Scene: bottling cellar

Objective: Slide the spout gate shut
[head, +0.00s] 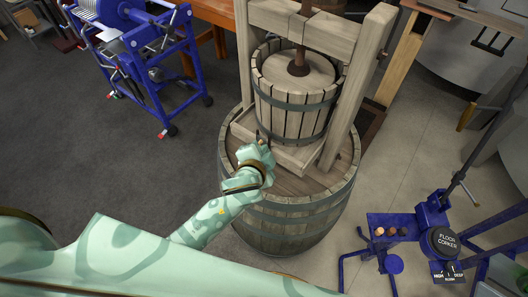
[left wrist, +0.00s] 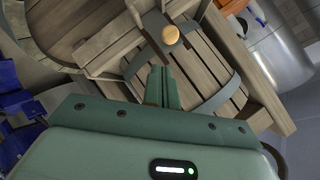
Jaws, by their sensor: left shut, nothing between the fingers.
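The wooden basket press (head: 292,105) stands on an upright barrel (head: 290,220). The spout gate (left wrist: 153,22) shows in the left wrist view as a dark metal plate at the press's front, with a round wooden knob (left wrist: 171,34). My left gripper (head: 261,146) is at the front of the press, close to the gate, and largely covers it in the head view. In the left wrist view its fingers (left wrist: 163,72) are shut and empty, pointing toward the knob with a small gap in the picture. I cannot tell how far the gate is open. My right gripper is not in view.
A blue wheeled machine (head: 150,50) stands at the upper left. A blue floor corker (head: 435,240) stands at the lower right. The press's upright posts (head: 358,85) flank the basket. Open floor (head: 130,180) lies left of the barrel.

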